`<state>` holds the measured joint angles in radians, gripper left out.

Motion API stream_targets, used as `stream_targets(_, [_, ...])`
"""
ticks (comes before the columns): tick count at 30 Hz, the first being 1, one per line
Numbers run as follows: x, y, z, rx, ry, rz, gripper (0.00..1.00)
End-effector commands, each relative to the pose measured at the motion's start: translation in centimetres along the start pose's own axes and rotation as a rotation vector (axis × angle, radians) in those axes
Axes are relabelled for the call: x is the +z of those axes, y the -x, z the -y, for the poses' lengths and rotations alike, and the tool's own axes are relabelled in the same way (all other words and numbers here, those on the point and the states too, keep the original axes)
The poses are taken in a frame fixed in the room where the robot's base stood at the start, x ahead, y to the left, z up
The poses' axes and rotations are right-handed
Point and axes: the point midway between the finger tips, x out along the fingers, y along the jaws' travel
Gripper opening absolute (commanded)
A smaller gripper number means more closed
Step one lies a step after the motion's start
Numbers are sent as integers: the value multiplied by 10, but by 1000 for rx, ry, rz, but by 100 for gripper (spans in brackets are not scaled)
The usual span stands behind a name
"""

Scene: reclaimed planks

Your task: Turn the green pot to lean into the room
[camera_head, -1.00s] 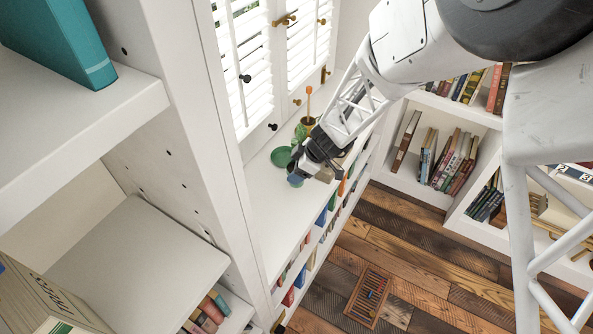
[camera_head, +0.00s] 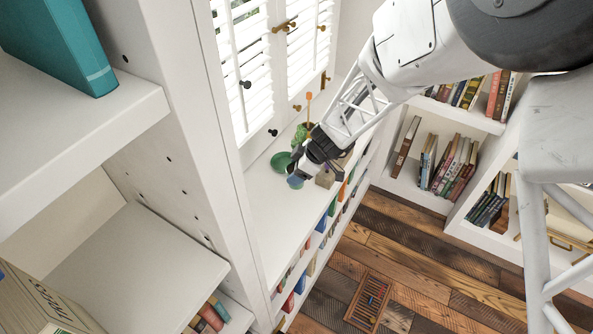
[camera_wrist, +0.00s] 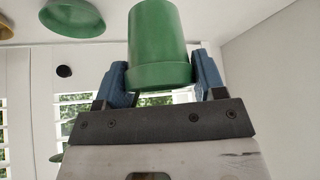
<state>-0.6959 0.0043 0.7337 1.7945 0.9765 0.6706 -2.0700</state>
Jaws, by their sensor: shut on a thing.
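The green pot (camera_wrist: 158,38) stands out in the wrist view, between the two blue fingers of my gripper (camera_wrist: 163,78). The fingers are shut on it at its wider rim band. In the head view my gripper (camera_head: 296,181) is low over the white window-side shelf top, and the held pot is mostly hidden there by my gripper. A green round dish (camera_head: 281,161) lies on the shelf top just beyond my gripper; a green disc also shows at the top left of the wrist view (camera_wrist: 72,17).
A leafy green plant (camera_head: 301,133) and an upright orange stick (camera_head: 309,104) stand behind my gripper, near the white shutters (camera_head: 245,90). A tan block (camera_head: 325,179) sits right of it. The near shelf top (camera_head: 280,225) is clear. Bookshelves stand right.

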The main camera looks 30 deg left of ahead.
Motion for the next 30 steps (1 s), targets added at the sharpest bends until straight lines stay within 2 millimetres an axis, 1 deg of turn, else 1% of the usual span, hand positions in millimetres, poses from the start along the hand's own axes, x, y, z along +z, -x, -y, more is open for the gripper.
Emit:
stream_targets(5, [-3, -5, -11, 13, -18, 2, 26])
stream_targets(8, [-5, -11, -24, 28, -42, 4, 26])
stream_targets(11, [-9, -18, -41, 48, -73, 5, 26])
stream_targets(21, [-23, -51, -108, 133, -206, 6, 26])
stream_targets(25, [-28, -61, -127, 159, -246, 3, 26])
stream_targets(30, [-31, -68, -141, 177, -277, 0, 26])
